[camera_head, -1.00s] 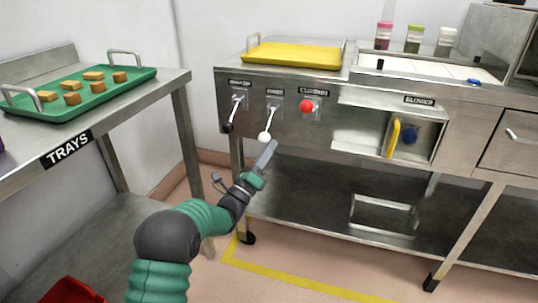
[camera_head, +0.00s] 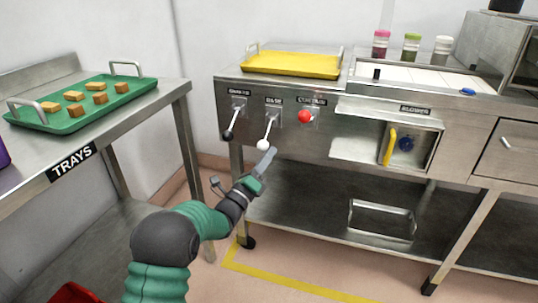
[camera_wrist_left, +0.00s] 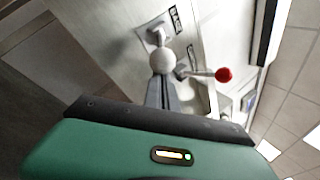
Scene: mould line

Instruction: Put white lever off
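The white-knobbed lever (camera_head: 264,144) hangs down from its plate on the steel cabinet's front panel, between the black-knobbed lever (camera_head: 228,134) and the red-knobbed lever (camera_head: 305,117). My left gripper (camera_head: 268,157) is just below the white knob in the head view. In the left wrist view the white knob (camera_wrist_left: 162,60) sits at the tips of the gripper fingers (camera_wrist_left: 161,86), which look close together. I cannot tell whether the fingers touch the knob. The red knob (camera_wrist_left: 224,74) shows to its right. My right gripper is out of view.
A yellow tray (camera_head: 292,73) lies on the cabinet top. A blower niche with a yellow handle (camera_head: 390,144) is at the right. At the left, a table holds a green tray (camera_head: 106,117) with several small blocks. Open floor lies between the table and cabinet.

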